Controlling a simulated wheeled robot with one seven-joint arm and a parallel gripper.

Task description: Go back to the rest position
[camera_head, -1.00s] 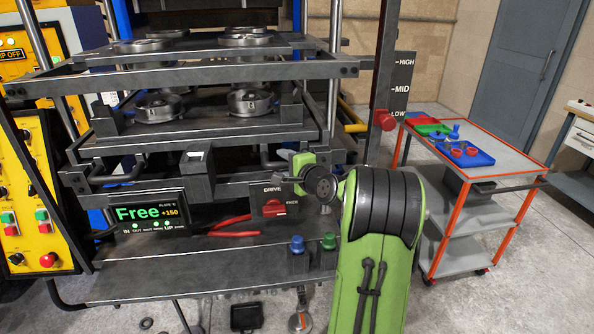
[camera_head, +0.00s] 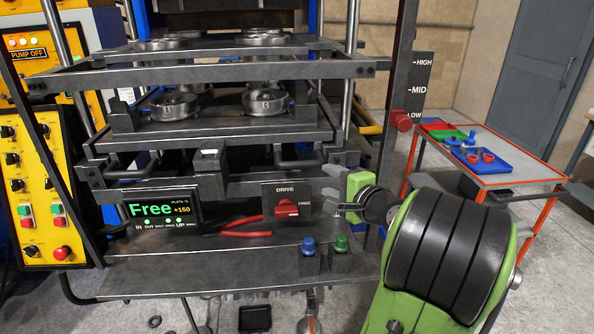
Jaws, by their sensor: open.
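My green and black arm rises at the lower right of the head view and covers part of the floor and the trolley. My gripper (camera_head: 329,184) shows small beyond the arm, just right of the DRIVE panel (camera_head: 286,200). Its light fingers are apart and point left, with nothing seen between them. The red DRIVE knob (camera_head: 287,207) is left of it. I cannot tell how far the gripper stands in front of the press frame.
The press (camera_head: 220,135) holds round metal moulds (camera_head: 175,104) on its plates. A display (camera_head: 160,211) reads "Free +150". An orange-edged trolley (camera_head: 520,181) carries a blue tray (camera_head: 498,163) at right.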

